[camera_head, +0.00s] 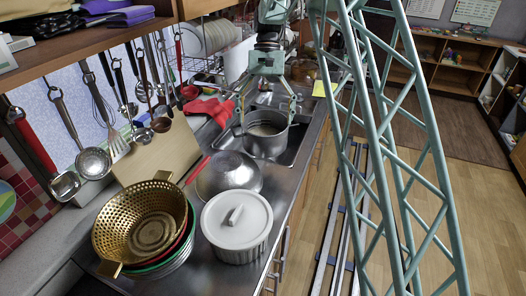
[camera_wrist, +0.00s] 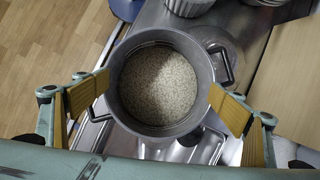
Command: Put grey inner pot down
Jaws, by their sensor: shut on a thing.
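The grey inner pot (camera_head: 264,147) is in the middle of the head view, upright, over the sink end of the steel counter. In the wrist view the grey inner pot (camera_wrist: 115,88) is seen from above, with pale speckled contents and dark handles at its sides. My gripper (camera_head: 266,108) reaches down from above with one finger on each side of the pot. In the wrist view my gripper (camera_wrist: 160,98) has its yellow pads against opposite sides of the pot, shut on it. Whether the pot's underside touches anything is hidden.
The sink (camera_head: 294,150) lies beside the pot. A red cloth (camera_head: 208,108) lies left of the pot. Utensils hang along the wall.

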